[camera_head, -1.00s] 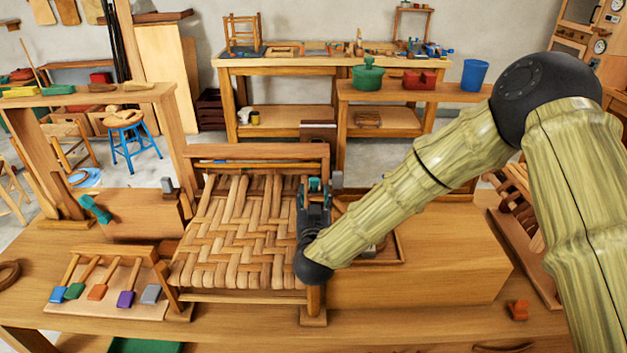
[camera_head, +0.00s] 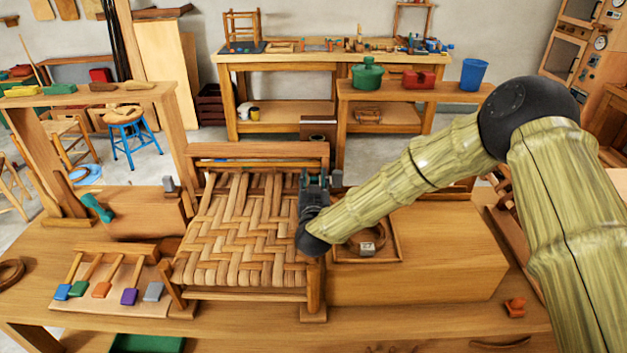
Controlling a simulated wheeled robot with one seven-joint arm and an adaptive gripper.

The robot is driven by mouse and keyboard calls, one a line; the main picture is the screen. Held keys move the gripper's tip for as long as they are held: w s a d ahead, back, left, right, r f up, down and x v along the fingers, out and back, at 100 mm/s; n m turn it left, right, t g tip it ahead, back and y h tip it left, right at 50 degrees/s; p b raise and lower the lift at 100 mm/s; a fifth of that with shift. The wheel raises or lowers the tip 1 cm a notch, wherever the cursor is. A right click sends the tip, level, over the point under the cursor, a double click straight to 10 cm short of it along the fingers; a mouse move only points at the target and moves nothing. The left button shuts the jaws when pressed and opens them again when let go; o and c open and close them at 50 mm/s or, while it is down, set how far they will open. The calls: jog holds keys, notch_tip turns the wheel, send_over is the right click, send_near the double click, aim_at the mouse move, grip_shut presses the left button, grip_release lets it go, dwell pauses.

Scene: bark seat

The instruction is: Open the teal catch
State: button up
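A teal lever-like piece (camera_head: 97,208), which may be the catch, slants against a brown wooden panel left of the woven seat. My gripper (camera_head: 315,179) is far to its right, over the right rear part of the seat frame, pointing away from the camera. A small teal patch shows among its dark finger parts; I cannot tell whether it belongs to the gripper or to something behind it. The fingers are too small and dark to tell open from shut. A small grey block (camera_head: 337,179) stands just right of the fingers.
The woven seat (camera_head: 240,230) fills the bench's middle. A rack of coloured-ended tools (camera_head: 110,285) lies front left. A tray (camera_head: 395,258) with a ring and grey tag is right of my wrist. A wooden post (camera_head: 180,135) rises behind the panel.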

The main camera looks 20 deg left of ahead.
jog(key=c, duration=0.6)
jog(key=shift+a, duration=0.1)
jog(key=shift+r, duration=0.1)
jog(key=shift+w+r+g+h+p, duration=0.35)
jog(key=shift+g+p, duration=0.35)
jog(key=shift+p, duration=0.35)
jog(key=g+p, duration=0.1)
jog(key=w+p, duration=0.1)
jog(key=shift+a+r+g+h+p, duration=0.25)
jog(key=shift+a+r+g+p, duration=0.05)
jog(key=shift+g, duration=0.1)
jog(key=g+p, duration=0.1)
jog(key=p, duration=0.1)
jog(key=w+g+h+p, duration=0.1)
jog(key=p, duration=0.1)
jog(key=shift+w+a, duration=0.25)
jog(key=shift+a, duration=0.05)
jog(key=shift+w+a+f+g+h+p, duration=0.1)
jog(key=shift+w+f+g+h+p, duration=0.15)
jog(key=shift+g+p, duration=0.3)
